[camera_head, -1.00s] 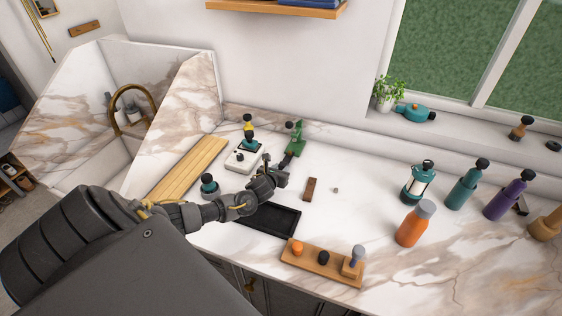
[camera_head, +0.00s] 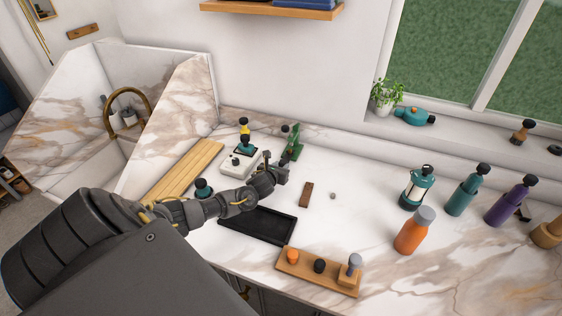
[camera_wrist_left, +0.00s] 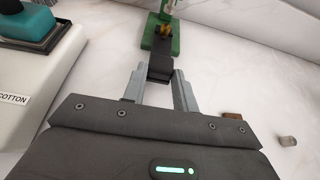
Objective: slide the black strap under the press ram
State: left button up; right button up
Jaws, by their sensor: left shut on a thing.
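A green press (camera_head: 294,143) stands at the back of the counter; the left wrist view shows its green base and post (camera_wrist_left: 166,30) with a brass-coloured part low in the middle. My left gripper (camera_head: 282,170) is just in front of it. In the left wrist view my left gripper (camera_wrist_left: 160,80) is shut on the black strap (camera_wrist_left: 160,68), which points away toward the press. The strap's far end is at the brass part; I cannot tell whether it lies under the ram. My right gripper is out of view.
A white device with a teal-topped block (camera_head: 240,160) stands left of the press. A brown block (camera_head: 306,194) and a small grey piece (camera_head: 333,196) lie to the right. A black tray (camera_head: 258,224) and a wooden rack (camera_head: 318,272) are nearer. Bottles stand far right.

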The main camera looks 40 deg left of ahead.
pick_arm(q)
jog(key=shift+w+a, duration=0.35)
jog(key=shift+w, duration=0.5)
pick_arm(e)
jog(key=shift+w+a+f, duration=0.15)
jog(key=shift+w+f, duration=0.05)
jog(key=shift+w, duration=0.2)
pick_arm(q)
jog(key=shift+f, duration=0.15)
jog(key=shift+d, duration=0.1)
jog(key=o, duration=1)
jog(key=shift+o, duration=0.2)
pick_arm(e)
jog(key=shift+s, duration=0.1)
pick_arm(q)
jog(key=shift+s, duration=0.1)
